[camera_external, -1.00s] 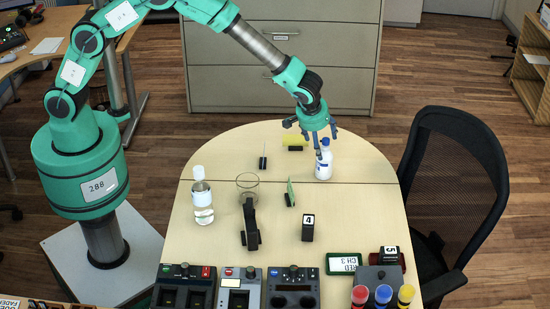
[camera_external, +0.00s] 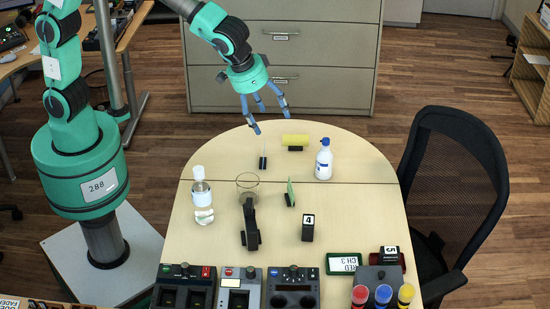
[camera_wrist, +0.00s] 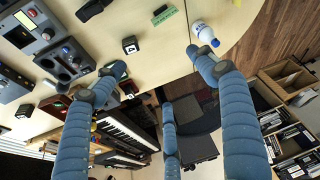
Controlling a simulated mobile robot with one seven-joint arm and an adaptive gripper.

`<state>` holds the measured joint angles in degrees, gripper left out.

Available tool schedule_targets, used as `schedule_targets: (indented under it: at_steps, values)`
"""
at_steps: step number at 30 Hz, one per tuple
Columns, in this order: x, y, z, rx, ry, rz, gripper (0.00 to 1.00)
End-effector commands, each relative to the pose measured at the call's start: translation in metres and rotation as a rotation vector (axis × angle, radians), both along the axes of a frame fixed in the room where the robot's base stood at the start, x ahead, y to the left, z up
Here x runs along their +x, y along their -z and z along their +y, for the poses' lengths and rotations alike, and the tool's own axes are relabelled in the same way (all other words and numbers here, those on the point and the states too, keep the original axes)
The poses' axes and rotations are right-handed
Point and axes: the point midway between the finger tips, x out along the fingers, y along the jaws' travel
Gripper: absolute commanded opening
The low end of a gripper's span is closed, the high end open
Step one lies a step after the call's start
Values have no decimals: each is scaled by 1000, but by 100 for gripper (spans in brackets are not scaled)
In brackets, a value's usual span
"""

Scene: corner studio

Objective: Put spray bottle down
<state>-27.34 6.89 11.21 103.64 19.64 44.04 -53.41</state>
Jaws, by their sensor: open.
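The white spray bottle (camera_external: 324,162) with a blue label stands upright on the table (camera_external: 345,215), near its right edge towards the back. It also shows in the wrist view (camera_wrist: 202,33) at the upper right, close to one fingertip in the picture. My gripper (camera_external: 270,118) is open and empty, its blue fingers spread, above the back edge of the table. It is to the left of the bottle and clearly apart from it. In the wrist view the spread fingers (camera_wrist: 150,78) have nothing between them.
A yellow item (camera_external: 295,140) lies left of the bottle. A clear bottle (camera_external: 202,200), a glass bowl (camera_external: 247,184), a green-edged card (camera_external: 290,192) and a black block (camera_external: 308,228) stand on the table. Control boxes (camera_external: 292,287) line the front. A chair (camera_external: 455,170) is at the right.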

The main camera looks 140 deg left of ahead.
Motion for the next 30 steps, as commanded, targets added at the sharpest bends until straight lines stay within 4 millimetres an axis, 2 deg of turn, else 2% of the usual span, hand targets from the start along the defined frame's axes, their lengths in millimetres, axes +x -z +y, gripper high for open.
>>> schedule_targets:
  at_steps: [1,6,15,21,30]
  values:
    - [-4,-14,-20,2,41,-6,72]
    - [-25,-49,-76,3,176,-11,72]
    - [-74,-95,-171,10,418,-27,72]
    - [-116,-114,-227,18,582,-40,72]
    - [-186,-125,-300,36,833,-65,72]
